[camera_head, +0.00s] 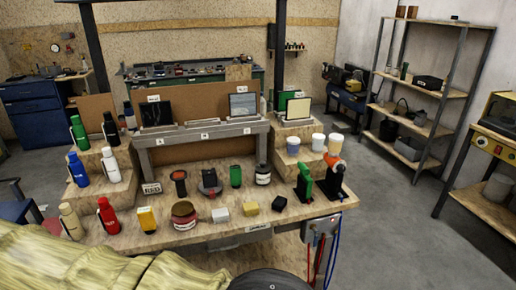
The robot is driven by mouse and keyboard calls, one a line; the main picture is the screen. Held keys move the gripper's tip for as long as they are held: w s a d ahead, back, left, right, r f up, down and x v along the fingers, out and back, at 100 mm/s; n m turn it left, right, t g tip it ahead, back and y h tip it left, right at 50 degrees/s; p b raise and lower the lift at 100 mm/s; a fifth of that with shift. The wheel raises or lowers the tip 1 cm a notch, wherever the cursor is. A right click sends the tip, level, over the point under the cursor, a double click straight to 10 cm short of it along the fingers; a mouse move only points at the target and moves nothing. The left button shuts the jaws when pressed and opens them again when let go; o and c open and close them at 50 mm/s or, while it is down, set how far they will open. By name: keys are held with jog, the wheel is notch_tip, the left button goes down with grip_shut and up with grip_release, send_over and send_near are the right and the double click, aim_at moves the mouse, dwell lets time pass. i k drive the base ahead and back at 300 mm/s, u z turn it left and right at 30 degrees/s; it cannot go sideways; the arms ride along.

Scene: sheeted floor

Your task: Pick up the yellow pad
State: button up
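Several yellow things stand on the wooden workbench (215,240), and I cannot tell for sure which one is the pad. A small yellow block (250,208) lies near the front middle, just right of a white block (220,215). My gripper is not in view.
A dark cube (279,203) lies right of the yellow block. Green (304,182) and orange-black (333,176) tools stand at the right end. Draped yellowish material (90,265) fills the lower left. A shelf rack (430,130) stands at right; grey floor (410,235) is clear before it.

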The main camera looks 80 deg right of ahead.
aim_at(250, 209)
jog(key=k, duration=0.9)
jog(key=z, duration=0.2)
